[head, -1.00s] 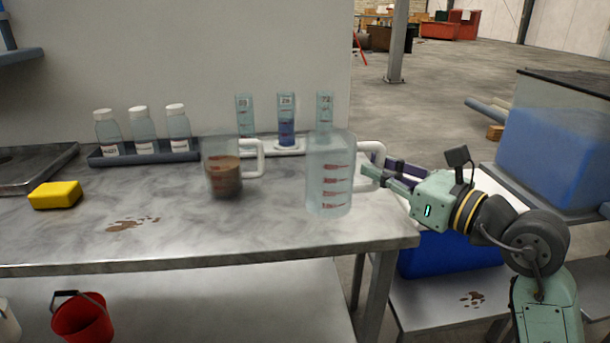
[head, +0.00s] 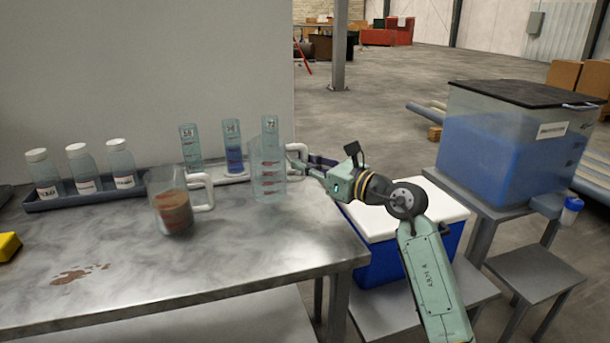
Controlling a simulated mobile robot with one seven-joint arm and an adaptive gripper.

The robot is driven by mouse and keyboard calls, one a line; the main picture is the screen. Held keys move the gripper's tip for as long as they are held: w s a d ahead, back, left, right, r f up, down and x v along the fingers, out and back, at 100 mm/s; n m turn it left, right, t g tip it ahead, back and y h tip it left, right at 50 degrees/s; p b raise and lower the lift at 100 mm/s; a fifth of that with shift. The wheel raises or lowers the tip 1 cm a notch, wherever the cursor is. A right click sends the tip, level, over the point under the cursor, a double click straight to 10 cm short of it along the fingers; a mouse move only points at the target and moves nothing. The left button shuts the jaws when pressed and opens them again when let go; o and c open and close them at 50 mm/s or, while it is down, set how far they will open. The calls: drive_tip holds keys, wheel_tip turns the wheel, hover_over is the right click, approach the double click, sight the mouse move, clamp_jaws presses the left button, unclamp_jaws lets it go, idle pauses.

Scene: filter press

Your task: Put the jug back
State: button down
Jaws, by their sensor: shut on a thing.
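An empty clear jug (head: 268,179) with red graduation marks is upright over the back right of the steel bench (head: 230,245). It overlaps the cylinder marked 72 (head: 270,127) in the view. My gripper (head: 312,165) comes from the right and is shut on the jug at its white handle (head: 299,150); the fingertips are small and partly hidden. I cannot tell whether the jug's base touches the bench. A second jug (head: 175,208) with brown contents and a white handle stands on the bench to the left.
Cylinders marked 50 (head: 190,147) and 26 (head: 232,148) stand in a white rack behind. A bottle tray (head: 62,201) is at the back left. A brown spill (head: 78,272) marks the bench. A blue cooler (head: 375,258) and a blue-filled tank (head: 505,150) are right.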

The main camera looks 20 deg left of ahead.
sight(303, 179)
wheel_tip(303, 179, down, 3)
drive_tip(key=shift+f+p, duration=0.1)
drive_tip(key=shift+p, duration=0.3)
drive_tip(key=shift+f, duration=0.15)
drive_tip(key=shift+f, duration=0.1)
drive_tip(key=shift+f+b, duration=0.15)
drive_tip(key=shift+b, duration=0.2)
drive_tip(key=c, duration=1.6)
unclamp_jaws()
drive_tip(key=shift+c, duration=0.2)
